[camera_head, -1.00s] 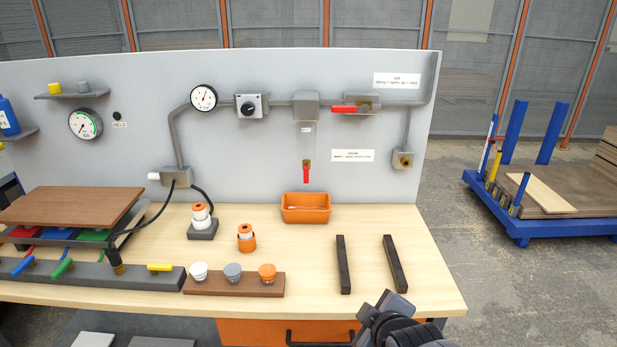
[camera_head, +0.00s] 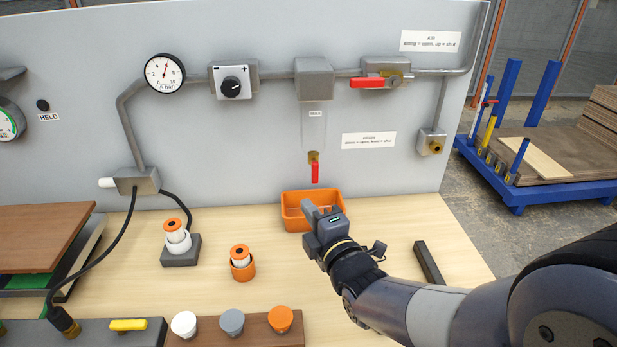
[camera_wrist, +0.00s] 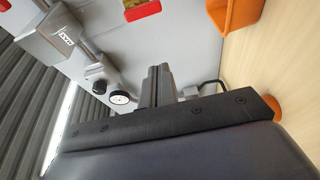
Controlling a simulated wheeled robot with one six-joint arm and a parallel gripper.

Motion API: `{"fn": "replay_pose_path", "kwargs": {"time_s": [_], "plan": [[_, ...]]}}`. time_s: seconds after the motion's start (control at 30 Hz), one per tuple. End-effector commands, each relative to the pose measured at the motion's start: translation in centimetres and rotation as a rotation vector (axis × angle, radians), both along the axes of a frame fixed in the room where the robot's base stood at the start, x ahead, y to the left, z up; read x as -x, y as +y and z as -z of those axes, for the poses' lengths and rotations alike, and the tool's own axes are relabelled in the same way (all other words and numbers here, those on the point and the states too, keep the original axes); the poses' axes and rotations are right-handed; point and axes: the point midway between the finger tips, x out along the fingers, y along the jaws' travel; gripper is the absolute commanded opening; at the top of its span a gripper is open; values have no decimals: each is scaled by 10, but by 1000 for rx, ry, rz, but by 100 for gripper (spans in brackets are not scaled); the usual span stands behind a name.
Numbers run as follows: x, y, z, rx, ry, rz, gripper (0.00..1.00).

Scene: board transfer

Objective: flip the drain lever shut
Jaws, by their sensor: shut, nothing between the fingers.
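The drain lever (camera_head: 315,172) is a small red handle on a brass valve under the clear bowl (camera_head: 313,125). It hangs straight down. The gripper is apart from the lever in the picture. The shut fingers also show in the wrist view (camera_wrist: 157,86).
A second red lever (camera_head: 367,83) lies level on the pipe at upper right. The regulator knob (camera_head: 232,84) and a gauge (camera_head: 165,73) are to the left. An orange-and-white part (camera_head: 240,258) stands on the bench left of my arm. A black bar (camera_head: 428,263) lies to the right.

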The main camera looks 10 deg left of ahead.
Motion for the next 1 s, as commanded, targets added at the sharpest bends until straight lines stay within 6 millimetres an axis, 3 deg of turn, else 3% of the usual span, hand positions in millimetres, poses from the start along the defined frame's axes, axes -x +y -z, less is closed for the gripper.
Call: {"fn": "replay_pose_path", "kwargs": {"time_s": [0.37,0.97,1.0], "plan": [[-7,4,-1,-1,2,0,0],[-86,58,-1,-1,4,1,0],[-87,46,-3,0,2,7,0]]}}
